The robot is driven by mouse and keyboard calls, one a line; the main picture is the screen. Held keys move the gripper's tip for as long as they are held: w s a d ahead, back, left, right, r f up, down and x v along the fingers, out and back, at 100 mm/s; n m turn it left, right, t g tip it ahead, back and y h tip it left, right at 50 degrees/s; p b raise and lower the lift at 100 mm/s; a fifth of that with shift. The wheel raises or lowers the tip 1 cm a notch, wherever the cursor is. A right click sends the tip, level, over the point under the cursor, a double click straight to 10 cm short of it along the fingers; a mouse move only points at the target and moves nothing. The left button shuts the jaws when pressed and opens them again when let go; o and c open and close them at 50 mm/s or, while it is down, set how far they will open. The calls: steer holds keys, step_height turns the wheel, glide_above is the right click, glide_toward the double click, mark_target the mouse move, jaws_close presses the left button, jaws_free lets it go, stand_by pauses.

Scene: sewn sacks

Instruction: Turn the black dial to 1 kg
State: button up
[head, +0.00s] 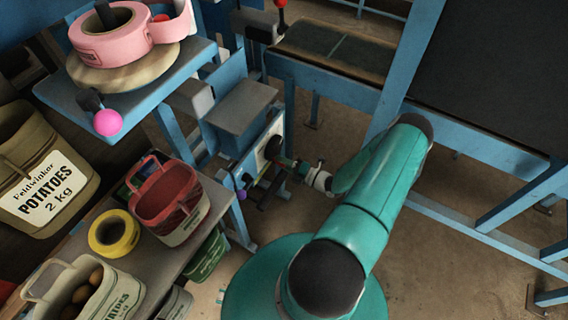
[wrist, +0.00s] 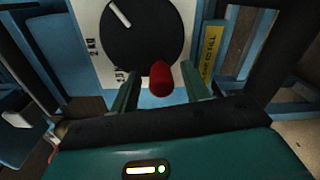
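The black dial (wrist: 145,35) sits on a white panel (wrist: 92,15) and fills the top of the wrist view. Its white pointer mark is at the upper left of its face. The "2 kg" label is left of the dial and a partly covered "1.5" label is below left; no 1 kg label shows. My gripper (wrist: 162,80) is in front of the dial's lower edge, its two green fingers apart. A red knob-like thing (wrist: 161,78) shows between them, without clear contact. In the head view the dial (head: 272,148) is partly hidden by my gripper (head: 283,164).
A yellow label (wrist: 209,52) is right of the dial. A purple ball (head: 241,194) is low on the machine's left. A bench with a red sack (head: 170,203), yellow tape (head: 113,233) and potato sacks is at the left. Blue frames stand at the right.

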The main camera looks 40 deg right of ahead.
steer(key=v, duration=1.3)
steer(key=shift+s, duration=0.4)
steer(key=shift+d, duration=0.15)
